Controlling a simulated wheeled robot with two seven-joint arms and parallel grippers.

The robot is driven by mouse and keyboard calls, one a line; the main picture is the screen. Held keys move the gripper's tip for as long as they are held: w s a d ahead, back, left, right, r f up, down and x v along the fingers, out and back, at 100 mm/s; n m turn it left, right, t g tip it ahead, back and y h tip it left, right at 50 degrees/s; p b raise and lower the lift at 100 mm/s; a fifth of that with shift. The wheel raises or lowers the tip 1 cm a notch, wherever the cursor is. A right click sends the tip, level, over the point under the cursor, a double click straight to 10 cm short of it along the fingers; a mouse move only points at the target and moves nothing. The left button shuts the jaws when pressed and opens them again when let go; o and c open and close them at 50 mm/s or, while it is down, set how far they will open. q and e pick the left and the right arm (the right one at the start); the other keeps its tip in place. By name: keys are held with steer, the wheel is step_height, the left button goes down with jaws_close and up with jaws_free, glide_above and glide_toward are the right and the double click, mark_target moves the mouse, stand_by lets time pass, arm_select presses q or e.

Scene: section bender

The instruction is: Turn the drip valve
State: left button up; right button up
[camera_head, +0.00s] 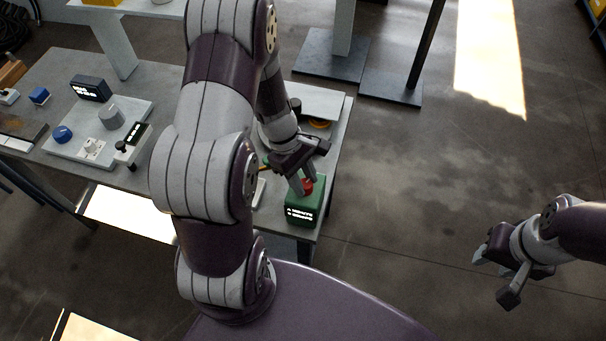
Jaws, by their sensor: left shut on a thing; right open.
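A red knob (307,185), which looks like the drip valve, sits on top of a green box (301,210) with white lettering on its front. The box stands at the front right corner of the grey table. My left gripper (303,189) points down from above and is shut on the red knob, its fingers hiding part of it. My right gripper (493,278) is open and empty, over the floor to the right of the table.
The grey table (68,75) holds a light panel (72,147) with a grey knob (111,117), a blue knob (62,134) and small dark displays. A pale plate and a yellow-orange ring (319,124) lie behind my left gripper. Stand bases (391,88) are on the floor behind. The floor at right is clear.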

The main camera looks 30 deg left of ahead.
arm_select(q)
steer(key=shift+m+g+p, duration=0.4)
steer(key=shift+m+g, duration=0.1)
steer(key=shift+m, duration=0.7)
steer(key=o, duration=1)
steer(key=p+v, duration=0.1)
steer(key=v, duration=1.1)
steer(key=shift+w+r+p, duration=0.1)
steer(key=shift+r+p, duration=0.3)
